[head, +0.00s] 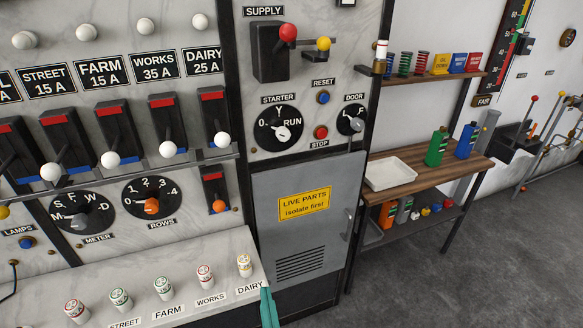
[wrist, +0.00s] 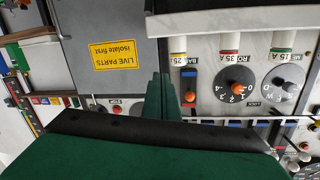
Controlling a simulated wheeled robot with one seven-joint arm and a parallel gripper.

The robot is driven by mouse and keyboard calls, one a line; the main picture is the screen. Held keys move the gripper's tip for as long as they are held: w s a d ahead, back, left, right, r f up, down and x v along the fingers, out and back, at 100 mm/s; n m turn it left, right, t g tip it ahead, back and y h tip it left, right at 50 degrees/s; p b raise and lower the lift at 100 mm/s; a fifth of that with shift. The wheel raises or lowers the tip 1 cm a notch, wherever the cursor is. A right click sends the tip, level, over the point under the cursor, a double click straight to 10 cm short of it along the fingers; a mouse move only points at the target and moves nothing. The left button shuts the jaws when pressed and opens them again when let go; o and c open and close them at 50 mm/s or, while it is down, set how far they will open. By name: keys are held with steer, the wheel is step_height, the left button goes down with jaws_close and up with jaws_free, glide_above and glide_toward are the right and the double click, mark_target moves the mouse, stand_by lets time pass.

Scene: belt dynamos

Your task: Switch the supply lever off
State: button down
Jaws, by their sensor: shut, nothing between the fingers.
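The supply lever (head: 288,32) has a red ball knob and stands out from a black box under the SUPPLY label at the top of the panel. Its ball is near the box's upper right. A yellow ball knob (head: 323,43) on a small bracket sits just right of it. My gripper (wrist: 161,100) is green, shut and empty in the wrist view, in front of the panel. A green tip of it (head: 268,308) shows at the bottom of the head view, well below the lever. The lever is not visible in the wrist view.
Below the lever are the starter dial (head: 277,129), red stop button (head: 321,132) and door knob (head: 356,124). A grey door (head: 300,235) carries a yellow warning sign. Left are several feeder levers with white balls (head: 222,140). A fuse ledge (head: 150,300) juts out below them.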

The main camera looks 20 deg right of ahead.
steer(key=w+d+r+t, duration=0.1)
steer(key=w+d+r, duration=0.25)
steer(key=r, duration=0.65)
steer(key=w+d+r+n+y, duration=0.1)
steer(key=w+d+r, duration=0.3)
steer(key=r, duration=0.6)
steer(key=w+d+r+t, duration=0.1)
steer(key=w+d+r, duration=0.1)
steer(key=w+r, duration=0.6)
steer(key=s+r+n, duration=0.1)
steer(key=s+r, duration=0.3)
steer(key=r, duration=0.7)
steer(key=s+r+n, duration=0.2)
steer(key=s+r, duration=0.3)
steer(key=r, duration=0.6)
steer(key=s+r+n, duration=0.1)
steer(key=s+r, duration=0.4)
steer(key=r, duration=0.6)
steer(key=shift+d+r+n, duration=0.25)
steer(key=shift+d+n, duration=0.15)
steer(key=shift+d, duration=0.05)
steer(key=shift+a, duration=0.1)
steer(key=w+d+f, duration=0.1)
steer(key=w+f, duration=0.1)
steer(key=w, duration=0.9)
steer(key=shift+w+f, duration=0.15)
steer(key=shift+f, duration=0.25)
